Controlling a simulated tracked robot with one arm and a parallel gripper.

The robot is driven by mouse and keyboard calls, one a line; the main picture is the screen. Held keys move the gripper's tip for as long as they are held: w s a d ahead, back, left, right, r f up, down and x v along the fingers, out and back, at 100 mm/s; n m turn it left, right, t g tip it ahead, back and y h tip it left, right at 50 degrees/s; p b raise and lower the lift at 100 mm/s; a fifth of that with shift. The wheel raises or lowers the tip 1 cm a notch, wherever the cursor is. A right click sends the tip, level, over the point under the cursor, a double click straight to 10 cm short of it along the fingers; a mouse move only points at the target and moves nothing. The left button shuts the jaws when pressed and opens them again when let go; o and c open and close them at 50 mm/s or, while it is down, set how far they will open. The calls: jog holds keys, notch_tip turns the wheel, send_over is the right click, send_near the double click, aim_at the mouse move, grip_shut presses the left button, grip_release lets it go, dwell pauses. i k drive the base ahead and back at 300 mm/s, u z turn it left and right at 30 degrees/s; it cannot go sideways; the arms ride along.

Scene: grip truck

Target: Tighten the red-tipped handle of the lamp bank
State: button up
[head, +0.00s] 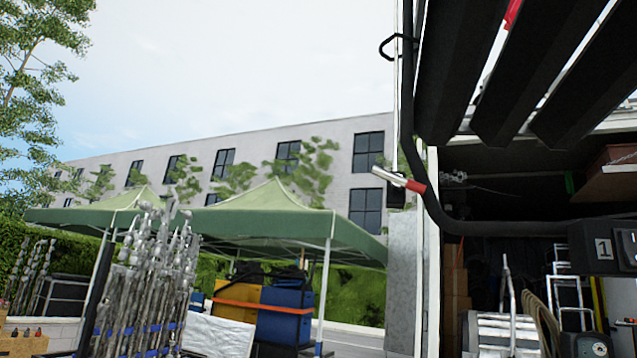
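The lamp bank (480,75) fills the upper right, with dark slanted slats and a black tube frame (430,205) that curves down and to the right. The red-tipped handle (400,180) sticks out to the left of this tube. It is a short silver bar, tilted down to the right, with its red part at the right end by the tube. A small dark block hangs just below it. My gripper is not in view, and nothing is seen touching the handle.
A black box marked 1 (604,247) sits at the right edge. Behind are an open truck interior (510,190) with carts, green canopies (270,220), a rack of metal stands (150,275) and blue and yellow cases (283,313). Open sky lies left of the handle, above the building.

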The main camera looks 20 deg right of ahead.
aim_at(398, 181)
jog(key=u, duration=0.05)
jog(key=i, duration=1)
jog(key=z, duration=0.65)
